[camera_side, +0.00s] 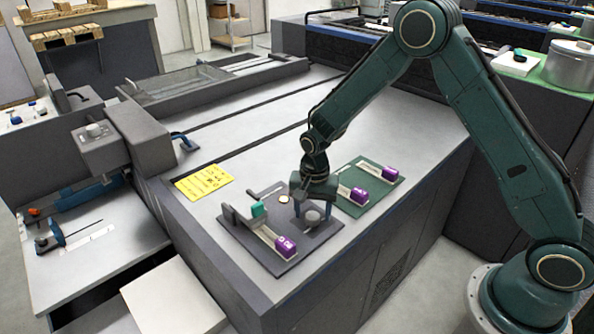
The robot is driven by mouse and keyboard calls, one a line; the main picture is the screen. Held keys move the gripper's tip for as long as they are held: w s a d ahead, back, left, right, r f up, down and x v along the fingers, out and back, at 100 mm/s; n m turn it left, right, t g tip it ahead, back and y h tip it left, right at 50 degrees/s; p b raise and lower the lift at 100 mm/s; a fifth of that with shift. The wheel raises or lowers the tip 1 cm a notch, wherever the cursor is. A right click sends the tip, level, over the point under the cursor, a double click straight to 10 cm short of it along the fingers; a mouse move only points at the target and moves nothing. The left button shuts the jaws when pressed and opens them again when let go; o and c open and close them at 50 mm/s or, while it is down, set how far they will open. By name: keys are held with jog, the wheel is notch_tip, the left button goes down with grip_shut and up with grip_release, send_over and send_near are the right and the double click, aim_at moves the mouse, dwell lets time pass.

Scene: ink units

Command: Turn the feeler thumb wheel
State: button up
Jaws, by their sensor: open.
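A dark grey plate (258,240) lies on the light machine top. A round grey knob (313,216), which looks like the thumb wheel, sits near its right side. My gripper (312,208) points down over the knob with its fingers open. One finger shows at the left of the knob and one at the right. Whether they touch it I cannot tell.
A green mat (385,181) with two purple blocks (360,196) lies close to the right of my gripper. A yellow sheet with dark marks (204,181) lies to the left.

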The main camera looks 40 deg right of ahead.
jog(key=shift+f, duration=0.25)
jog(key=c, duration=1)
jog(key=shift+m, duration=2.1)
jog(key=o, duration=1)
